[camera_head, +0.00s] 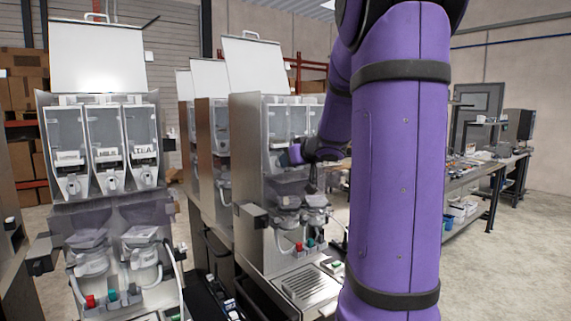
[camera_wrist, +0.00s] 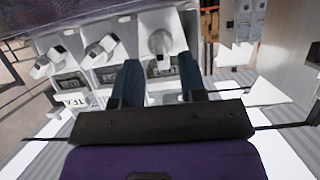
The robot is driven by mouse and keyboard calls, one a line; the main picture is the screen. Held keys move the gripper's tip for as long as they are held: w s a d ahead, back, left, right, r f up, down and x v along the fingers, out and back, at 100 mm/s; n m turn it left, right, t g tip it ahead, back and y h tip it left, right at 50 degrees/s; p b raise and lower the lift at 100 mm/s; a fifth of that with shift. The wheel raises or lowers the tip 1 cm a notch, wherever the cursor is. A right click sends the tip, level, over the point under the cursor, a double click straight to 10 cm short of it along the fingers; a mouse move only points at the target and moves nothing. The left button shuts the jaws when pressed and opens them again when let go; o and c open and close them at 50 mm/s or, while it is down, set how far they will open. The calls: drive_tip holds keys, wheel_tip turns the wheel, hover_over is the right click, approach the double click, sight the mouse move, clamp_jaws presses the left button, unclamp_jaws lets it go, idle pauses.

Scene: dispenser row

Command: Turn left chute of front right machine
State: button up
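The front right machine (camera_head: 247,145) stands in the middle of the head view, partly hidden by my purple arm. My gripper (camera_head: 300,156) is at the front of its canisters. The left chute (camera_wrist: 160,41) appears on the right there, with the middle chute (camera_wrist: 101,48) and right chute (camera_wrist: 52,62) beyond. In that view my gripper (camera_wrist: 158,63) is open, its two dark fingers pointing at the left chute, one to each side. I cannot tell whether they touch it.
Another dispenser machine (camera_head: 105,135) stands at the left, with its lid raised. More machines stand behind in the row. Cups, coloured buttons and a drip tray (camera_head: 305,285) are below the gripper. A workbench (camera_head: 475,180) is at the right, with open floor before it.

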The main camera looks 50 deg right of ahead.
drive_tip(key=v, duration=0.7)
drive_tip(key=shift+w, duration=0.1)
idle(0.4)
